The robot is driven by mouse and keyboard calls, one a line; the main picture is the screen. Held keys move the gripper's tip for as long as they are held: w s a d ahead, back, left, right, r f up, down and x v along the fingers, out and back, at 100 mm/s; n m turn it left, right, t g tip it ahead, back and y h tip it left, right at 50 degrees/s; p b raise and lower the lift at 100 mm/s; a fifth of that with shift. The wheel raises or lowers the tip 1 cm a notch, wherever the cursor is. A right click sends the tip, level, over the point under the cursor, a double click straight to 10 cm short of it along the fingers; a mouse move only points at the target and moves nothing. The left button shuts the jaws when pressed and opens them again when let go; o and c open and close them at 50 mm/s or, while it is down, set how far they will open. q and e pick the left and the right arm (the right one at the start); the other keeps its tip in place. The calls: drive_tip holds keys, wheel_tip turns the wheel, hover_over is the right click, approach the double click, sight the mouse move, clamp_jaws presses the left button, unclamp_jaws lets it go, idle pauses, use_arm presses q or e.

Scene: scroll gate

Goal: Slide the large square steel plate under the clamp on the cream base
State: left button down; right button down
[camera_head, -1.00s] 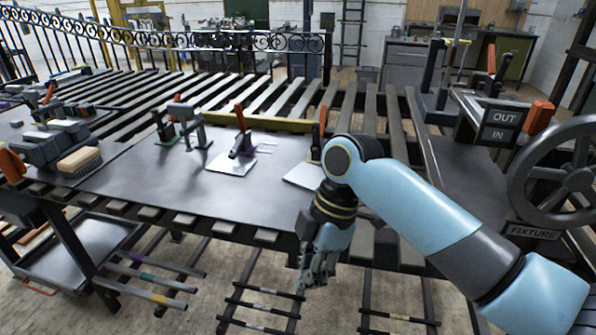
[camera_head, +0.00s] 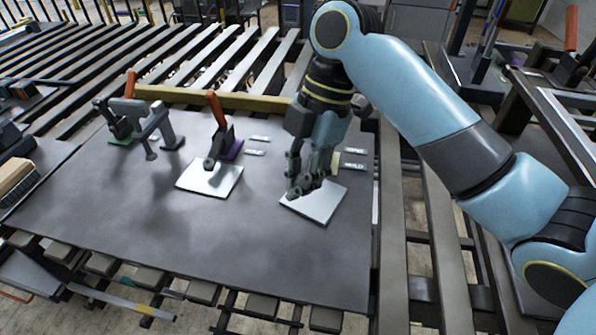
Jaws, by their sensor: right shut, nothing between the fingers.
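A bright square steel plate (camera_head: 322,206) lies flat on the dark bench top, right of centre. My right gripper (camera_head: 301,190) is shut and empty, with its fingertips over the plate's upper left part. I cannot tell whether they touch it. A sliver of cream (camera_head: 335,161) shows just behind the gripper, apparently the cream base. The clamp there is hidden by my gripper and arm. A second bright plate (camera_head: 198,182) lies to the left, its far edge by an orange-handled clamp (camera_head: 217,112) on a purple base (camera_head: 231,150). My left gripper is out of view.
A clamp on a green base (camera_head: 121,140) and a grey bracket (camera_head: 150,122) stand at the back left. A yellow bar (camera_head: 215,99) runs along the bench's back edge. A brush (camera_head: 14,176) lies at the far left. The bench's front middle is clear.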

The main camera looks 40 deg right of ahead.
sight(298, 229)
drive_tip(key=x, duration=0.4)
drive_tip(key=shift+a, duration=0.1)
drive_tip(key=x, duration=0.5)
drive_tip(key=shift+f, duration=0.2)
drive_tip(key=d+p, duration=0.1)
drive_tip(key=d, duration=0.2)
drive_tip(key=shift+d+f, duration=0.1)
drive_tip(key=shift+f, duration=0.05)
drive_tip(key=shift+w+d, duration=0.1)
drive_tip(key=shift+d, duration=0.35)
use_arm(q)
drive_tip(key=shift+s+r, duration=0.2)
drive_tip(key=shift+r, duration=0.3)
use_arm(e)
drive_tip(key=shift+a, duration=0.1)
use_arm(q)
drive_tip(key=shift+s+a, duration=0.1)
